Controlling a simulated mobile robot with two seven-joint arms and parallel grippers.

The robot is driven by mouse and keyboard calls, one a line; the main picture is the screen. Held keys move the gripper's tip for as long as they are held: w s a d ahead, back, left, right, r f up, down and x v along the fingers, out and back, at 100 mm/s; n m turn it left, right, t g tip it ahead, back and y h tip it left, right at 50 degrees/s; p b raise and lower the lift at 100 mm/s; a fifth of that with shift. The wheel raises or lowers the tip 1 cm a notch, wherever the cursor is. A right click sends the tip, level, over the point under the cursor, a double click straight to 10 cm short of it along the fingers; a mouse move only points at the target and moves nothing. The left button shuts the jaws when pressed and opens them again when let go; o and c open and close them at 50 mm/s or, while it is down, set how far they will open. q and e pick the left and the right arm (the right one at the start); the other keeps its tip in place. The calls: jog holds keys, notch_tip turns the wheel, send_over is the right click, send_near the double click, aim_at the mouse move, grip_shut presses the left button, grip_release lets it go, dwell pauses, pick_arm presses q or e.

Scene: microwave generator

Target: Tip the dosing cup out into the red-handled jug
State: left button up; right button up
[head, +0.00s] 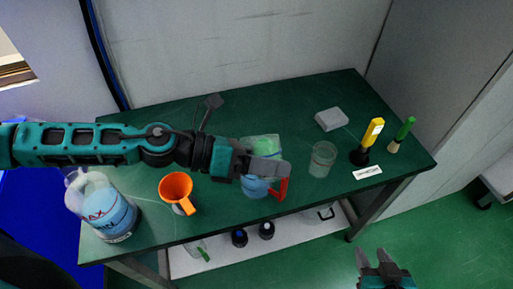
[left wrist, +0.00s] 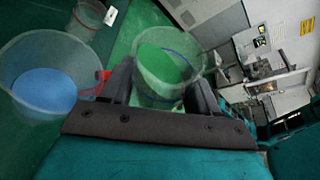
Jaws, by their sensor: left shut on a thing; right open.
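My left gripper (head: 268,168) is shut on the dosing cup (head: 262,144), a clear cup that looks bright green inside. In the left wrist view the cup (left wrist: 170,66) sits between the two fingers, its open rim facing the camera; I cannot tell its exact tilt. The red-handled jug (head: 254,188) is clear with blue liquid in it and stands on the green table, partly hidden under my left gripper. It also shows in the left wrist view (left wrist: 22,62), left of the cup, its red handle beside a finger. My right gripper (head: 383,268) is open and empty, off the table's front.
On the green table (head: 170,135), an orange cup (head: 174,187) and a big blue-filled container (head: 108,212) stand left. A clear beaker (head: 321,160), grey box (head: 331,119), yellow-handled tool (head: 371,137), green-handled tool (head: 403,132) and white label (head: 367,172) are right. Bottles stand on the lower shelf.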

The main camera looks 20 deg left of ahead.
pick_arm(q)
jog(key=shift+f, duration=0.15)
jog(key=shift+n, duration=0.3)
jog(key=shift+w+f+b, duration=0.1)
jog(key=shift+f+b, duration=0.05)
jog(key=shift+b, duration=0.4)
jog(key=shift+f+g+h+b, duration=0.1)
jog(key=shift+g+h+b, duration=0.2)
jog(key=shift+h+b, duration=0.1)
jog(key=shift+n, duration=0.3)
jog(key=shift+r+n+b, duration=0.45)
jog(key=shift+n+b, duration=0.1)
jog(key=shift+n, duration=0.05)
jog(key=shift+f+n+g+h+b, duration=0.35)
jog(key=shift+n+h+b, duration=0.25)
jog(key=shift+b, duration=0.7)
jog(key=shift+r+n+h+b, duration=0.35)
jog(key=shift+n+b, duration=0.15)
jog(key=shift+n, duration=0.2)
dwell(0.7)
